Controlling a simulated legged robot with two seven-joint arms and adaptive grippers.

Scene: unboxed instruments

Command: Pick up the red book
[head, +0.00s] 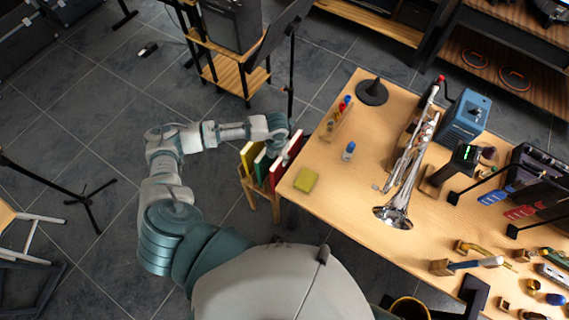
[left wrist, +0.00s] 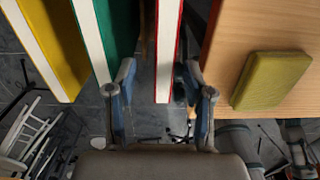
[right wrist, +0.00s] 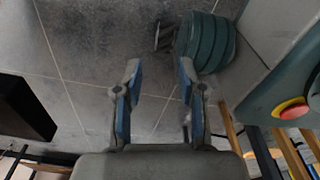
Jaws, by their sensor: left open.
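The red book (head: 277,176) stands upright at the right end of a row of books in a small wooden rack beside the table. In the left wrist view the red book (left wrist: 168,50) shows its white page edge with thin red covers. My left gripper (left wrist: 158,80) is open, with one finger on each side of the red book's near end; I cannot tell whether either finger touches it. In the head view my left gripper (head: 278,142) is over the rack. My right gripper (right wrist: 160,80) is open and empty above the floor, and is not visible in the head view.
A green book (left wrist: 105,40) and a yellow book (left wrist: 55,45) stand left of the red one. The table edge (left wrist: 215,65) is close on the right, with a yellow-green block (left wrist: 272,80) near it. A trumpet (head: 408,175) lies farther in on the table.

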